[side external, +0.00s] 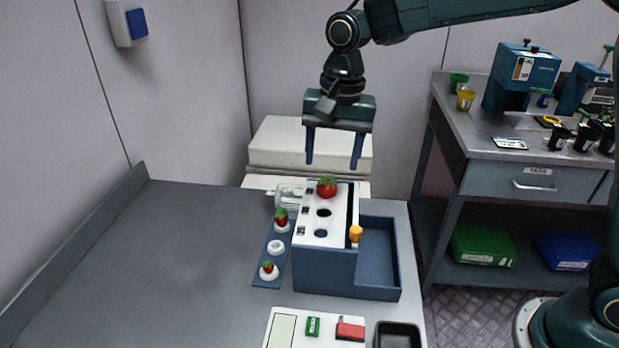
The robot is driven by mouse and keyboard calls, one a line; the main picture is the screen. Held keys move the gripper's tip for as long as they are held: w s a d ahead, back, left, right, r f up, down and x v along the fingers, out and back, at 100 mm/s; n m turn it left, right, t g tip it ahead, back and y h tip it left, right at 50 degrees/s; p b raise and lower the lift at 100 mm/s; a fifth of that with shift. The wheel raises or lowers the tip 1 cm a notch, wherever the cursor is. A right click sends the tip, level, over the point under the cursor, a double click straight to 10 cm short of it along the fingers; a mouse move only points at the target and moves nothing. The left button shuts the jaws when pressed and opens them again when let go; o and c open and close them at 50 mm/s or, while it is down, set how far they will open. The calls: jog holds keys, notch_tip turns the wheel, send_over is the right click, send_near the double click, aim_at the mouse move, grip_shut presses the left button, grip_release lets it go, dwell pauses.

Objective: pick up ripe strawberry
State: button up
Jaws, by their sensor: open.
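A red strawberry with green leaves (327,188) sits at the far end of the white top of a blue rack (325,270). Two smaller red strawberries sit on white round holders on a blue strip left of the rack, one farther back (281,216) and one nearer the front (268,268). How ripe each is cannot be told for sure. My gripper (333,165) is open and empty, pointing down in the air above the far end of the rack, apart from the berries.
An orange-yellow knob (355,234) stands by the rack's open bin (378,293). A white tray (286,328) with small green and red items and a black tray (398,336) are in front. The table's left side (150,260) is clear.

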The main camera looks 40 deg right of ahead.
aim_at(328, 183)
jog(key=shift+w+a+f, duration=0.1)
jog(key=shift+f, duration=1.2)
jog(key=shift+w+a+f, duration=0.1)
jog(key=shift+f, duration=1.15)
jog(key=c, duration=0.6)
